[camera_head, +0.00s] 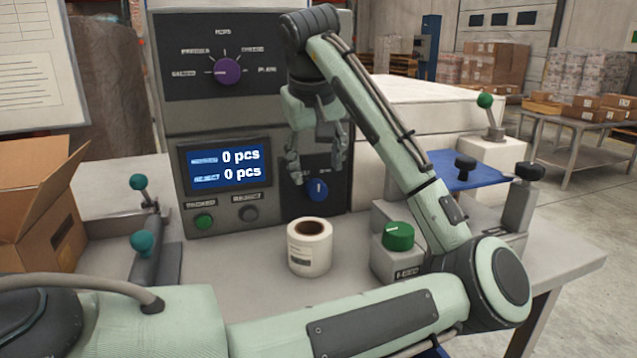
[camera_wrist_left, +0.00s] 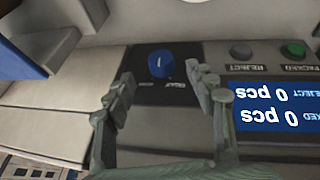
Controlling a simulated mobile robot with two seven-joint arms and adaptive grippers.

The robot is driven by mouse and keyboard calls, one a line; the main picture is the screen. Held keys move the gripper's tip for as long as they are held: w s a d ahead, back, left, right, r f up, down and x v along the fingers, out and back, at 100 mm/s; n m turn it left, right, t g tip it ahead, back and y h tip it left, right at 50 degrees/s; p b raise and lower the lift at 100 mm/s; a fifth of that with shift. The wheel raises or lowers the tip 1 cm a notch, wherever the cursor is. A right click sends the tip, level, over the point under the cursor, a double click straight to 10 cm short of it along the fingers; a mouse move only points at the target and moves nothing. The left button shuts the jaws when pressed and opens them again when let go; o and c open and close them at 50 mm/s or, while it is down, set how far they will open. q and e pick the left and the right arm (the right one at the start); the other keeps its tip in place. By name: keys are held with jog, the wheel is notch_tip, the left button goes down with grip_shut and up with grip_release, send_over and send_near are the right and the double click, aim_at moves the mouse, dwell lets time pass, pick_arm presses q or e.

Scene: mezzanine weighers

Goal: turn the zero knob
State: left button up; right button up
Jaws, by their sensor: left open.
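A blue knob (camera_head: 317,190) with a pale pointer line is on the dark lower-right panel of the grey weigher console, beside the display; it also shows in the left wrist view (camera_wrist_left: 160,65). Its lettering is too small to read for sure. My left gripper (camera_head: 316,162) is open and empty, pointing down in front of that panel, just above the knob in the head view. In the left wrist view the knob appears between and beyond the two fingertips (camera_wrist_left: 164,86), with no contact visible. My right gripper is not in view.
The display (camera_head: 226,165) reads 0 pcs twice, above a green button (camera_head: 204,221) and a dark button (camera_head: 248,214). A purple selector knob (camera_head: 227,71) is higher up. A label roll (camera_head: 310,248) and a green-knobbed box (camera_head: 398,237) stand on the table below.

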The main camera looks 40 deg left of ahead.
aim_at(318, 187)
pick_arm(q)
jog(key=x, duration=0.6)
jog(key=shift+a+f, duration=0.1)
jog(key=shift+f, duration=0.1)
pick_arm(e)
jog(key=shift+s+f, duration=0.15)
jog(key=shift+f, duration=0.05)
pick_arm(q)
jog(key=c, duration=1.1)
jog(key=shift+c, duration=0.2)
